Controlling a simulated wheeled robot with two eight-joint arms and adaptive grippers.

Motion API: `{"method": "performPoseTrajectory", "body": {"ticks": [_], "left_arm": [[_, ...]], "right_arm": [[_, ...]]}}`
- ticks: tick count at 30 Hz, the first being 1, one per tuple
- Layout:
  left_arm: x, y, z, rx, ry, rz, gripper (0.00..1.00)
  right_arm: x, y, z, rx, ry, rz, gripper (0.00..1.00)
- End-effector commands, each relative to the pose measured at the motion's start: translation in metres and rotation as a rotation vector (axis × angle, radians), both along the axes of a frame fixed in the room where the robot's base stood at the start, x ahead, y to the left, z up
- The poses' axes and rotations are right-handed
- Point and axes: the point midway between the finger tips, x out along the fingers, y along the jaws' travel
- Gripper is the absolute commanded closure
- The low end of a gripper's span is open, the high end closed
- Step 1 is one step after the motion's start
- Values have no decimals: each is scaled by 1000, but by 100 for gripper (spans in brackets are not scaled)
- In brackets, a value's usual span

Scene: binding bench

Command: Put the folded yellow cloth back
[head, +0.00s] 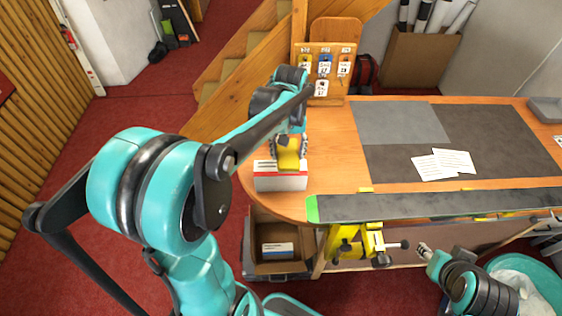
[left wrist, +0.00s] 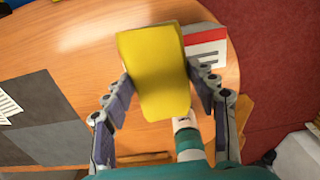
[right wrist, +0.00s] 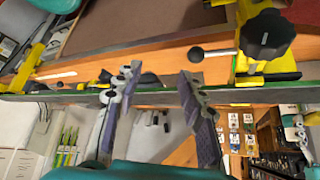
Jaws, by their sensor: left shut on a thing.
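The folded yellow cloth (head: 289,160) is held above the left end of the wooden bench, just behind or over a white box with a red band (head: 280,182). My left gripper (head: 287,145) is shut on it. In the left wrist view the cloth (left wrist: 156,65) sits between the two fingers and covers part of the box (left wrist: 207,45). I cannot tell whether the cloth touches the box. My right gripper (head: 424,248) is low in front of the bench's front edge. In the right wrist view its fingers (right wrist: 158,82) are apart with nothing between them.
A long dark bar with a green end (head: 420,206) runs along the bench front, above yellow clamps (head: 355,243). Grey mats (head: 485,140) and white papers (head: 443,164) lie on the bench. A tag board (head: 325,70) stands behind. An open drawer (head: 283,268) is below.

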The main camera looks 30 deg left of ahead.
Motion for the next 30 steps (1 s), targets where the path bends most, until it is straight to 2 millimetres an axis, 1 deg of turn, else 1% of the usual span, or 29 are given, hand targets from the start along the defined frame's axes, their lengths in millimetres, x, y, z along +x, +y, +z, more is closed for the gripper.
{"method": "performPoseTrajectory", "body": {"ticks": [1, 5, 8, 10, 15, 16, 23, 27, 28, 29, 30], "left_arm": [[-3, 9, -6, 0, 0, 5, 69], [-6, 20, -13, 0, 0, 2, 69], [-6, 22, -17, 0, 0, -1, 69], [-6, 22, -24, 0, 0, -1, 69], [-6, 22, -51, 0, 0, -1, 69], [-6, 22, -53, 0, 0, -1, 69], [-6, 22, -54, 0, 0, -1, 69], [-6, 22, -58, 0, 0, 0, 69], [-6, 22, -58, 0, 0, -1, 40], [-6, 22, -57, 0, 0, -1, 32], [-6, 22, -57, 0, 0, 0, 22]], "right_arm": [[0, 0, -2, 0, 0, 0, 60], [0, 0, -3, 0, 0, 0, 60], [0, 0, -4, 0, 0, 0, 60], [0, 0, -6, 0, 0, 0, 60], [0, 0, -13, 0, 0, 0, 60], [0, 0, -14, 0, 0, 0, 60], [0, 0, -13, 0, 0, 0, 60], [0, 0, -16, 0, 0, 0, 60], [0, 0, -16, 0, 0, 0, 60], [0, 0, -16, 0, 0, 0, 60], [0, 0, -15, 0, 0, 0, 60]]}}
